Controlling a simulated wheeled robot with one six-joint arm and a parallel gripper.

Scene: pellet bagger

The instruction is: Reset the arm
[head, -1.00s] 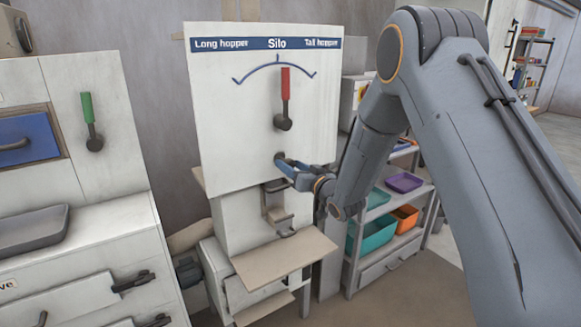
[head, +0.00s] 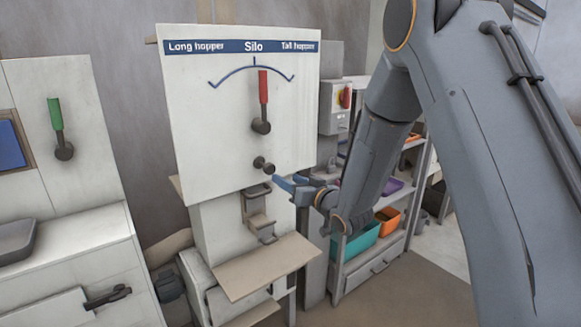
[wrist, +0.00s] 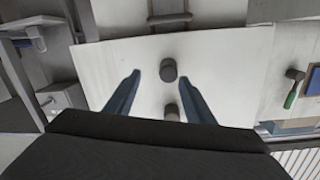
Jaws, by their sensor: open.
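My arm comes in from the right in the head view. My gripper (head: 284,182) is open and empty, in front of the lower right part of the white Silo panel (head: 200,120). A dark knob (head: 263,165) on the panel lies just up and left of the fingertips, apart from them. The wrist view shows both blue fingers (wrist: 160,80) spread, with nothing held between them. A dark round knob (wrist: 168,70) shows beyond them. The red lever (head: 263,88) above the knob stands upright, toward the word Silo.
A bag outlet (head: 258,215) and a tan shelf board (head: 265,265) are below the panel. A rack with a teal bin (head: 362,240) and an orange bin (head: 388,220) stands close behind my arm. A green lever (head: 56,115) is on the left cabinet.

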